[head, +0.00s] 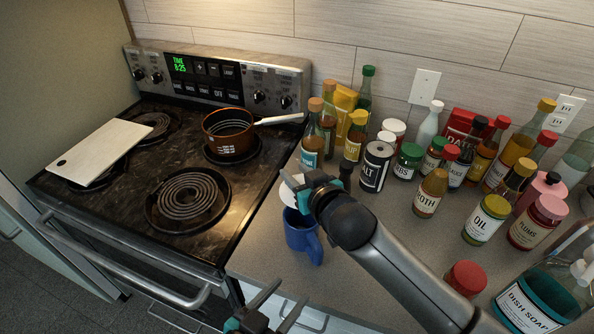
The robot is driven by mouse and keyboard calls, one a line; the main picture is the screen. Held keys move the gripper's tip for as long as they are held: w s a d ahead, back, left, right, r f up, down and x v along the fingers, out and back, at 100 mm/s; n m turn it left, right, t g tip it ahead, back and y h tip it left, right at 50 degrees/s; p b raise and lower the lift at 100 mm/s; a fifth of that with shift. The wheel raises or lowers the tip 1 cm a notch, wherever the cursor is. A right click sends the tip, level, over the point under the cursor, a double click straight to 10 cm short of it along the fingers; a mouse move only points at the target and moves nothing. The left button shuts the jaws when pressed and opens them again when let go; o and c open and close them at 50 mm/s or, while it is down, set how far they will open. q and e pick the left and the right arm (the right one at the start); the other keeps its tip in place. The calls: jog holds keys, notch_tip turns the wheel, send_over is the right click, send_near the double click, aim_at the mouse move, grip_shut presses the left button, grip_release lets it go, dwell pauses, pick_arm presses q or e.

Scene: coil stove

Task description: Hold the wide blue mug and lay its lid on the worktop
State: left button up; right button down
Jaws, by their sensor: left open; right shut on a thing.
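The wide blue mug (300,237) stands upright on the worktop (262,240), near its front edge beside the stove, with its handle toward the lower right. A pale round lid (290,195) is above and behind the mug's rim, apart from it as far as I can see. My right gripper (303,187) is shut on the lid; its fingers and wrist hide part of it. My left gripper (279,303) is open and empty at the bottom of the view, in front of and below the mug, not touching it.
Several bottles and jars, including a salt jar (375,167) and an oil bottle (486,220), crowd the worktop behind and right. The coil stove (135,200) is at left, with a copper saucepan (228,136) and a white board (100,152). Bare worktop lies left of the mug.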

pick_arm(q)
jog(key=shift+s+a, duration=0.1)
jog(key=shift+s, duration=0.05)
